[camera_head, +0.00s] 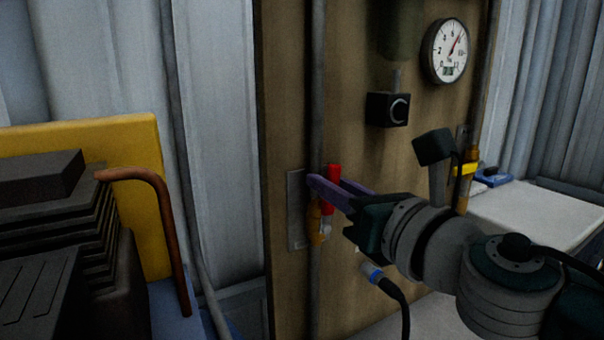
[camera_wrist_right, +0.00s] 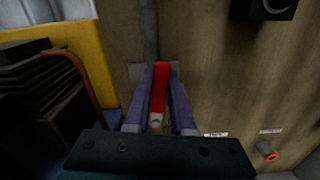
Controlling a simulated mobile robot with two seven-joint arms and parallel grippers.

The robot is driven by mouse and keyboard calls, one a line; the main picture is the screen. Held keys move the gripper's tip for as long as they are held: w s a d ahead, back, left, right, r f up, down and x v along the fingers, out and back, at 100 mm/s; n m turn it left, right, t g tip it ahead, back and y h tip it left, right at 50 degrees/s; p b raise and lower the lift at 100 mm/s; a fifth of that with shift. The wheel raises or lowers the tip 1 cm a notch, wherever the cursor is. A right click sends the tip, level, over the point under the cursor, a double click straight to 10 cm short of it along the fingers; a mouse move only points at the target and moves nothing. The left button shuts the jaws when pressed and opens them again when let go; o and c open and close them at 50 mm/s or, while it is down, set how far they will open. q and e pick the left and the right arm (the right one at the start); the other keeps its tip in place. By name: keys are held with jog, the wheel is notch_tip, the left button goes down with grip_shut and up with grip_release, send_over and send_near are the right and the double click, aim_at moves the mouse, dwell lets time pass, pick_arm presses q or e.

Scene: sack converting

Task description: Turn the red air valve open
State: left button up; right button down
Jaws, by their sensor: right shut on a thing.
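The red air valve handle (camera_head: 332,187) stands upright at a brass valve body (camera_head: 318,222) on a vertical pipe, in front of a grey plate on the wooden board. My right gripper (camera_head: 328,184) reaches in from the right with its purple fingers at the handle. In the right wrist view the red handle (camera_wrist_right: 160,90) lies between the two fingers of my right gripper (camera_wrist_right: 162,88), which is shut on it. The fingers hide part of the handle and valve body in the head view. My left gripper does not show.
A round gauge (camera_head: 445,51) and a black box with a knob (camera_head: 388,109) are on the board above my right arm. A yellow panel (camera_head: 140,190), a dark ribbed machine and a copper pipe (camera_head: 172,220) stand at left. A blue-ended hose (camera_head: 373,273) hangs below my wrist.

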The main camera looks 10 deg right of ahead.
jog(key=shift+s+a+n+p, duration=0.15)
jog(key=shift+a+n+p, duration=0.25)
jog(key=shift+n, duration=0.4)
jog(key=c, duration=0.8)
grip_release()
jog(key=shift+o, duration=0.2)
jog(key=v, duration=1)
jog(key=shift+p, duration=0.35)
jog(key=shift+r, duration=0.1)
